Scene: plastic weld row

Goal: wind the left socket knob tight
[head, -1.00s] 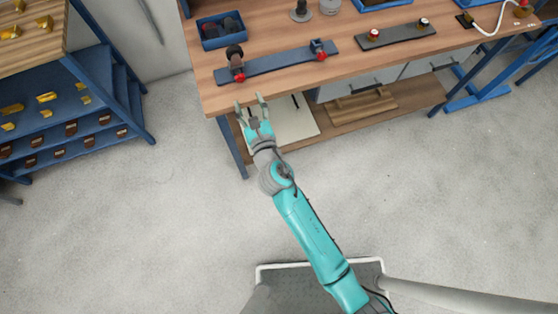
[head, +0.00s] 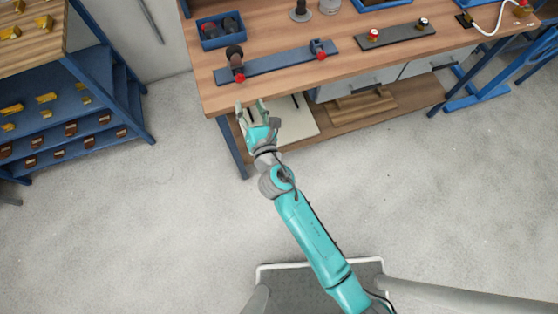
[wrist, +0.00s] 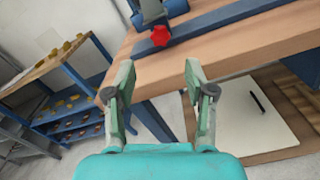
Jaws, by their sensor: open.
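The left socket knob (head: 239,77) is red and star-shaped, at the left end of a blue rail (head: 280,62) on the wooden bench. It also shows in the wrist view as a red star knob (wrist: 161,36), beyond and above my fingertips. A dark round part (head: 234,54) stands on the socket just behind it. A second red knob (head: 321,56) sits at the right end of the rail. My gripper (head: 251,106) is open and empty, in front of the bench edge and apart from the knob. In the wrist view its two fingers (wrist: 160,82) are spread wide.
The bench edge (head: 290,87) lies between my gripper and the rail. A blue bin (head: 223,43) with dark parts stands behind. A lower shelf holds a pale board (head: 295,128). A blue rack (head: 100,90) stands left.

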